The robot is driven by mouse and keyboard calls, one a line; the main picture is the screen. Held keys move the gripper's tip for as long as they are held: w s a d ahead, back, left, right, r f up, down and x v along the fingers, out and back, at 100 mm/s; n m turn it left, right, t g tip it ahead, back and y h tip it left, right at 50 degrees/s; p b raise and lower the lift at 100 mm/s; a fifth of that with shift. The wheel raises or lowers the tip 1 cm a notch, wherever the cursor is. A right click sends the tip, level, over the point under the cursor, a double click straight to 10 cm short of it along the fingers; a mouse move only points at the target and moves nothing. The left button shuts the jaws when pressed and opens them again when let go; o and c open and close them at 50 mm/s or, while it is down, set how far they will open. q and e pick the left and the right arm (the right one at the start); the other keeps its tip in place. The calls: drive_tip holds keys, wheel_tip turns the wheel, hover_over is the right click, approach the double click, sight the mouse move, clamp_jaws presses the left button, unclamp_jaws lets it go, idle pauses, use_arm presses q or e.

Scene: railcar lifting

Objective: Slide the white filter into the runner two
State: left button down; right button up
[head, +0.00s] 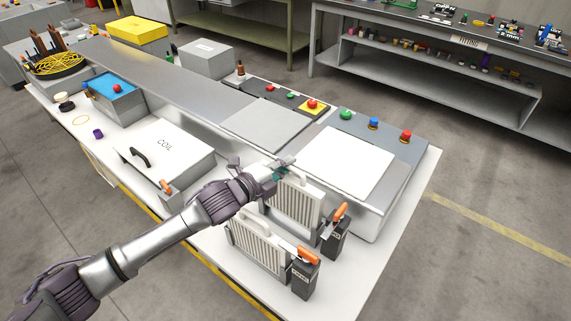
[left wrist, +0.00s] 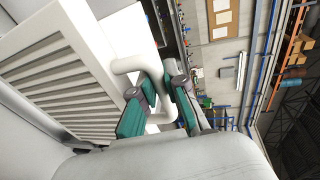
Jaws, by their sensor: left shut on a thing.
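My left gripper (head: 281,171) is shut on the handle of a white slatted filter (head: 295,205), the farther of two such filters at the front of the bench. In the left wrist view the fingers (left wrist: 160,105) are around the white looped handle (left wrist: 150,66), beside the filter's slatted face (left wrist: 60,70). The filter stands upright; whether its lower edge is seated is hard to tell. A dark runner post (head: 333,240) with an orange lever is at its right end. A nearer filter (head: 256,245) stands upright beside another dark post (head: 304,279) with an orange lever. Their labels are too small to read.
A grey box marked COIL (head: 165,155) lies left of the held filter. A white-topped panel (head: 345,162) with coloured buttons stands behind it. A blue-topped box (head: 112,90) is further left. The white bench top (head: 355,272) is clear at the right front.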

use_arm(q)
drive_tip(key=shift+f+b, duration=1.35)
drive_tip(key=shift+f, duration=0.7)
drive_tip(key=c, duration=1.1)
unclamp_jaws()
drive_tip(key=shift+s+f, duration=0.1)
drive_tip(key=shift+s+a, duration=0.65)
drive_tip(key=shift+s, duration=0.1)
approach(283, 180)
drive_tip(key=shift+s+a, duration=0.25)
drive_tip(key=shift+a, duration=0.1)
